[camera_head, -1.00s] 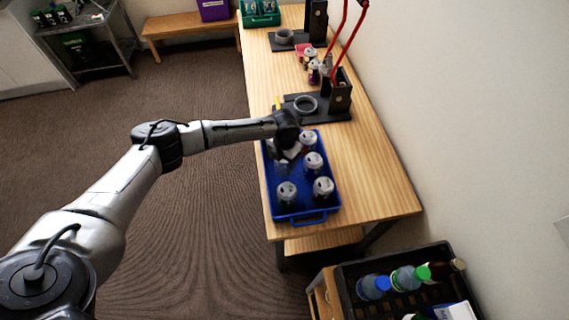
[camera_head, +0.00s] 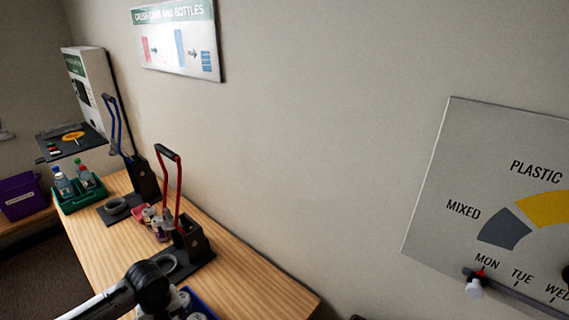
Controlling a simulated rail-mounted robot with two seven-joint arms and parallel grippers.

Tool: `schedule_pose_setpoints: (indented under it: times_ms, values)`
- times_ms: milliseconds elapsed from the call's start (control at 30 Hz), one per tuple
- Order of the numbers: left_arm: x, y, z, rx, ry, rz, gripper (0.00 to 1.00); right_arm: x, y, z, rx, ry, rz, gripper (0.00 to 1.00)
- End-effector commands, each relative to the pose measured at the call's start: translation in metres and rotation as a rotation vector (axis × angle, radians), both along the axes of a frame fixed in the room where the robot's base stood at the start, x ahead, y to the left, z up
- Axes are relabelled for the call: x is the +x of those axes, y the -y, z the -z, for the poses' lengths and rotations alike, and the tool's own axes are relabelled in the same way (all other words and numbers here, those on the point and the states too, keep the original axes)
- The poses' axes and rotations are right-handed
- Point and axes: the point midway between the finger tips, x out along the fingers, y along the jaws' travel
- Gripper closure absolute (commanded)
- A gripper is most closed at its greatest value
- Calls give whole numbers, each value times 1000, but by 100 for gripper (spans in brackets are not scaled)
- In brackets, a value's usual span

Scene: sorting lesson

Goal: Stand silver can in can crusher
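The red-handled can crusher (camera_head: 190,243) stands on the wooden table, with its grey ring (camera_head: 165,263) on the base plate and its lever raised. A blue-handled crusher (camera_head: 143,178) stands farther back, also with its lever up. My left gripper (camera_head: 152,291) is at the bottom left, just in front of the red-handled crusher; its fingers are hidden. The blue tray (camera_head: 204,303) is cut off by the bottom edge, with can tops (camera_head: 184,298) showing in it. I cannot single out the silver can. My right gripper is out of view.
A green crate (camera_head: 82,194) with bottles sits at the table's far end. A dark tray (camera_head: 70,140) with small items is at the back left. A wall board (camera_head: 500,215) hangs at the right.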

Motion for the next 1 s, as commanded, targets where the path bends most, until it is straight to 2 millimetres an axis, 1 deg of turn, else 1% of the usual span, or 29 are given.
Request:
schedule_pose_setpoints:
  times_ms: [33,100,467,767,1000]
  values:
    - [1,6,-8,0,4,-75,70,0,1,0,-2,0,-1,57]
    - [0,13,-18,-1,3,-191,70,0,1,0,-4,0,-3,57]
    - [-9,46,-65,0,4,-792,70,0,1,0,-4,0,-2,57]
    - [-23,69,-100,-2,3,-1297,70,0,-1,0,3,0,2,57]
    - [-39,83,-126,-2,3,-1704,70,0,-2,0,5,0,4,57]
